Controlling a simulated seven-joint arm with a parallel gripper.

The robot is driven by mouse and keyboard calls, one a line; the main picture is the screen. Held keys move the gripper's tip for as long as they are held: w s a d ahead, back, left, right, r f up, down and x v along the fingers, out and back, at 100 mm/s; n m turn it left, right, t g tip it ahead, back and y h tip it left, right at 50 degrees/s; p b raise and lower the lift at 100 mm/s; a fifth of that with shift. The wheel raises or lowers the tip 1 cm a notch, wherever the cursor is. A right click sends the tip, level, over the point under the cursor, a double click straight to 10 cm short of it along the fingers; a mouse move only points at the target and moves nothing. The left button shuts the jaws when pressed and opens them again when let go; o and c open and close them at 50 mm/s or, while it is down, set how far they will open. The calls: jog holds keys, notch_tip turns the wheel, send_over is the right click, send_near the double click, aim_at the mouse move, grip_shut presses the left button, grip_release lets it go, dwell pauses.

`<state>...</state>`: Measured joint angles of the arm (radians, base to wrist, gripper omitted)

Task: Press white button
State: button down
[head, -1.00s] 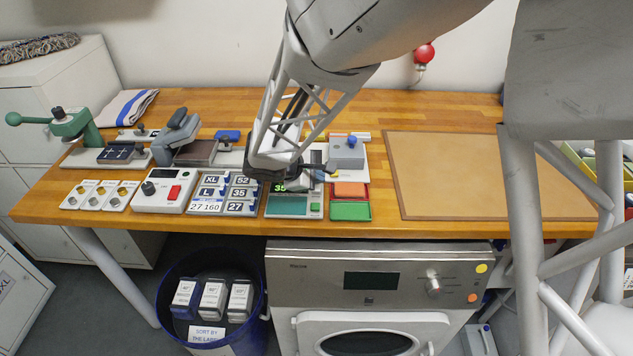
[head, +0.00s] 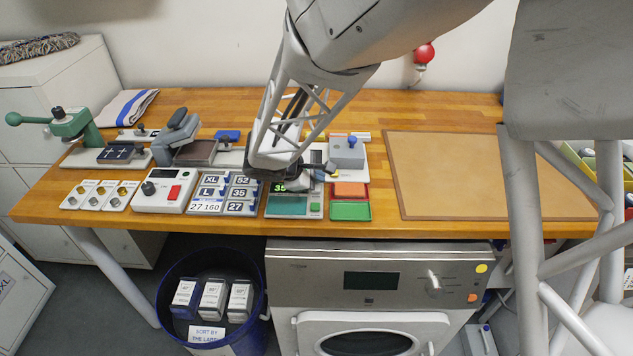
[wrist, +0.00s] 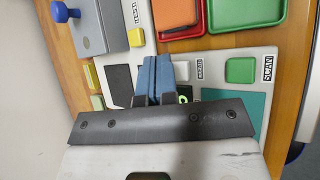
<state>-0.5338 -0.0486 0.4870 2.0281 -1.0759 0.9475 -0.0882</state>
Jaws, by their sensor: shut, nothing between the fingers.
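My gripper (wrist: 158,60) is shut, with its blue fingers together and empty. In the wrist view the fingertips are over the pale panel (wrist: 215,58) of a scan station. A small pale grey-white button (wrist: 181,71) shows right beside the fingers, next to a small printed label (wrist: 200,69); whether the fingers touch it I cannot tell. A green button (wrist: 241,70) marked SCAN lies further right on the panel. In the head view my gripper (head: 316,174) is low over the same station (head: 290,213), and its wrist hides part of the panel, including the pale button.
Red (head: 350,190) and green (head: 350,211) trays stand right of the station. A grey box with a blue knob (head: 347,152) is behind them. Size-label blocks (head: 222,192) and a white control box (head: 165,190) are to the left. A brown mat (head: 480,175) lies clear at right.

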aim_at(317, 189)
jog(key=shift+f, duration=0.9)
dwell(1.1)
jog(key=shift+r, duration=0.1)
dwell(0.3)
jog(key=shift+r, duration=0.75)
jog(key=shift+r, duration=0.1)
jog(key=shift+r, duration=2.4)
